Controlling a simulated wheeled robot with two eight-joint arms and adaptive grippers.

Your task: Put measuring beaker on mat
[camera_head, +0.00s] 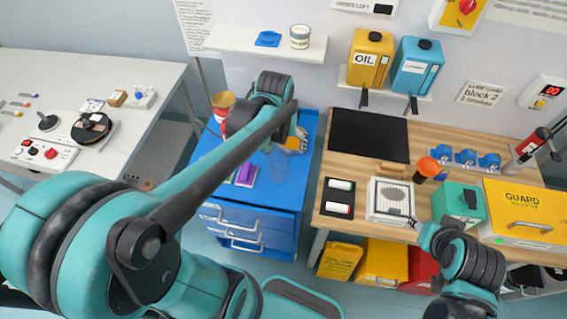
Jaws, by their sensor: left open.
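The measuring beaker (279,158) looks like a clear, faint vessel on the blue cabinet top, partly hidden by my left arm. My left gripper (296,143) is open at the beaker's right side; I cannot tell whether it touches it. The mat (368,135) appears to be the black flat rectangle at the back left of the wooden bench, and it is bare. My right gripper (417,226) is at the bench's front edge by a white device; its jaws are too small to read.
The blue cabinet (268,205) also bears a red and yellow can (222,104). The bench holds a white device (390,200), an orange-topped bottle (427,167), a green container (459,204) and a yellow GUARD box (522,212). Oil (370,59) and blue (416,66) canisters sit above the mat.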

